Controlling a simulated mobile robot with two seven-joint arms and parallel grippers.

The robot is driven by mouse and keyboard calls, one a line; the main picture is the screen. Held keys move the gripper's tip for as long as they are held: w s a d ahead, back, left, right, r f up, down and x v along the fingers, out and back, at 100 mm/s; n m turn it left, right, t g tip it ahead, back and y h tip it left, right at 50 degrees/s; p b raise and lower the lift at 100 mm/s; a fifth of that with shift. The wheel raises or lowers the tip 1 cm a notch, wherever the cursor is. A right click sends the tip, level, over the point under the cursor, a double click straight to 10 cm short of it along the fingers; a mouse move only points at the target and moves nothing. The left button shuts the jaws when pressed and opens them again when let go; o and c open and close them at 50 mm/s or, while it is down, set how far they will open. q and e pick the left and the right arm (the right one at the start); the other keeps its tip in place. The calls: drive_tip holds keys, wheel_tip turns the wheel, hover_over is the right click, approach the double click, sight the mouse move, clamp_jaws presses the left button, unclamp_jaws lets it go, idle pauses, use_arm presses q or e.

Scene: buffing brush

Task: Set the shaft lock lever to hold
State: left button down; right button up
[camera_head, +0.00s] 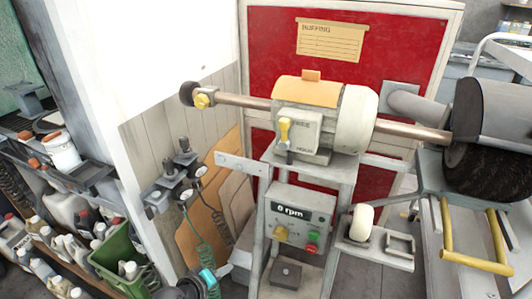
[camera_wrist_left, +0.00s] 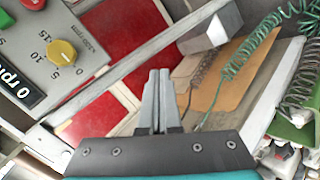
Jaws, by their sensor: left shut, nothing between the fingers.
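The shaft lock lever (camera_head: 284,131) is yellow and sits on the front of the grey motor housing (camera_head: 318,137) of the buffing machine. It stands roughly upright, its yellow end up beside the upper label, which seems to read FREE; a lower label seems to read HOLD. My left gripper (camera_head: 227,271) is at the bottom of the head view, well below and left of the lever, touching nothing that I can make out. In the left wrist view its fingers (camera_wrist_left: 158,73) are together and empty. The lever does not show there. My right gripper is not in view.
A control box (camera_head: 300,217) reads 0 rpm, with a yellow knob and red and green buttons; its yellow knob (camera_wrist_left: 62,52) shows in the wrist view. A dark brush wheel (camera_head: 482,170) is at right. Green coiled hoses (camera_head: 206,250) hang near my left gripper.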

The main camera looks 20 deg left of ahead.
sight(284, 135)
use_arm(q)
drive_tip(key=w+r+n+t+h+p, duration=0.1)
drive_tip(key=w+r+t+p, duration=0.1)
drive_tip(key=r, duration=1.6)
drive_tip(key=w+r+n+t+h+p, duration=0.2)
drive_tip(key=w+r+t+p, duration=0.1)
drive_tip(key=r, duration=1.6)
drive_tip(key=shift+w+a+r+n+t+h+p, duration=0.25)
drive_tip(key=shift+t+p, duration=0.2)
drive_tip(key=shift+t, duration=0.55)
drive_tip(key=shift+s+d, duration=0.1)
drive_tip(key=w+d+p, duration=0.1)
drive_tip(key=w+d, duration=0.1)
drive_tip(key=w, duration=0.1)
drive_tip(key=w+d+p, duration=0.1)
drive_tip(key=w+d, duration=0.1)
drive_tip(key=w, duration=0.1)
drive_tip(key=w+d, duration=0.2)
drive_tip(key=w, duration=0.1)
drive_tip(key=shift+w+d+f+p, duration=0.1)
drive_tip(key=shift+w+d+p, duration=0.15)
drive_tip(key=shift+d+p, duration=0.15)
drive_tip(key=shift+w, duration=0.1)
